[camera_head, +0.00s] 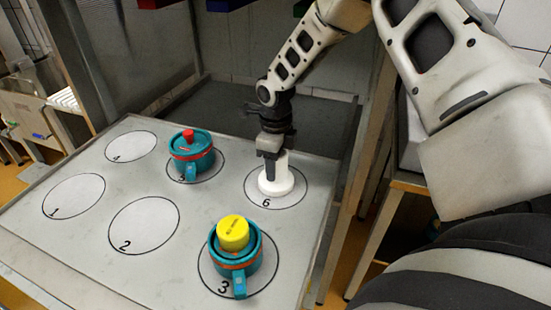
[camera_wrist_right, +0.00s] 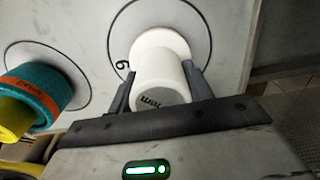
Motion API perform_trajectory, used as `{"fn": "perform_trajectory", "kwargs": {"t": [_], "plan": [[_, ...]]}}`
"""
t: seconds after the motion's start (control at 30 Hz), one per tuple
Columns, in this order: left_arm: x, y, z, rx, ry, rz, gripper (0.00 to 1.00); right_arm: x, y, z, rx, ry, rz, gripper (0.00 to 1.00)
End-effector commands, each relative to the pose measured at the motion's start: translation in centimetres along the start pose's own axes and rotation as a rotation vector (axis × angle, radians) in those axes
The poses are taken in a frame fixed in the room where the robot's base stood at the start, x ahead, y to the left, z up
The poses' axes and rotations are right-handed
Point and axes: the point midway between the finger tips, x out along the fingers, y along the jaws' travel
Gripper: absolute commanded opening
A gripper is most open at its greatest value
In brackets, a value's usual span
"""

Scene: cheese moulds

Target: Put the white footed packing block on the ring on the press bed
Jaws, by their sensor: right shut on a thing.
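The white footed packing block (camera_head: 277,183) is upright over the circle marked 6 (camera_head: 252,198) on the grey board (camera_head: 75,250). My right gripper (camera_head: 270,160) comes down from above and is shut on the block's narrower upper part. In the right wrist view the block (camera_wrist_right: 160,65) sits between the two fingers (camera_wrist_right: 162,95), its wide foot away from the camera and dark lettering on its near end. I cannot tell whether the foot touches the board. Which thing is the ring on the press bed is unclear. My left gripper is out of view.
A teal mould with an orange band and red knob (camera_head: 190,135) stands on circle 5. A similar teal mould (camera_head: 245,275) with a yellow block (camera_head: 233,232) stands on circle 3. Circles 1 (camera_head: 75,190), 2 (camera_head: 145,215) and 4 (camera_head: 133,143) are empty.

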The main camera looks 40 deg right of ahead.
Motion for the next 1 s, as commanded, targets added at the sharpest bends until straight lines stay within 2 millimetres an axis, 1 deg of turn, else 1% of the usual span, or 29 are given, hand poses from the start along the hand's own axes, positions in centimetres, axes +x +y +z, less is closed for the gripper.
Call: {"fn": "perform_trajectory", "kwargs": {"t": [0.17, 0.33, 0.37, 0.4, 0.43, 0.67, 0.77, 0.8, 0.87, 1.0], "plan": [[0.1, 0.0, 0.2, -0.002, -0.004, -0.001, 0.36, -0.1, 0.0, 0.1, -0.001, -0.003, -0.001, 0.16], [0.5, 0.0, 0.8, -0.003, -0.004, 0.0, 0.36, 0.5, 0.0, 0.1, 0.0, -0.003, -0.001, 0.16], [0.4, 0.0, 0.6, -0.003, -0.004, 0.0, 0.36, 0.4, 0.0, 0.1, 0.0, -0.002, 0.0, 0.56], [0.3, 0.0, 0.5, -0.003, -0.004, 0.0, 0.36, 0.3, 0.0, 0.0, 0.0, -0.001, 0.0, 0.67], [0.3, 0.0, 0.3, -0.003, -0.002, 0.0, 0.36, 0.3, 0.0, 0.0, 0.0, -0.001, 0.0, 0.72], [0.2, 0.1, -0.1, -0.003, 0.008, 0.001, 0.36, 0.3, 0.0, 0.0, 0.0, -0.001, 0.0, 0.72], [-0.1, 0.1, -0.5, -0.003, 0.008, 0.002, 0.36, -0.1, 0.0, 0.0, 0.0, 0.0, 0.0, 0.72], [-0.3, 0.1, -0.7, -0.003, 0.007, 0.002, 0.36, -0.4, 0.0, 0.0, -0.001, 0.0, -0.001, 0.72], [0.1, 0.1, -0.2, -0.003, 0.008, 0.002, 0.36, -0.9, -0.1, 0.1, 0.0, -0.005, -0.001, 0.72], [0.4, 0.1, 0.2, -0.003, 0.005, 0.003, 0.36, -3.3, -0.1, 0.2, 0.0, -0.007, -0.002, 0.72]]}}
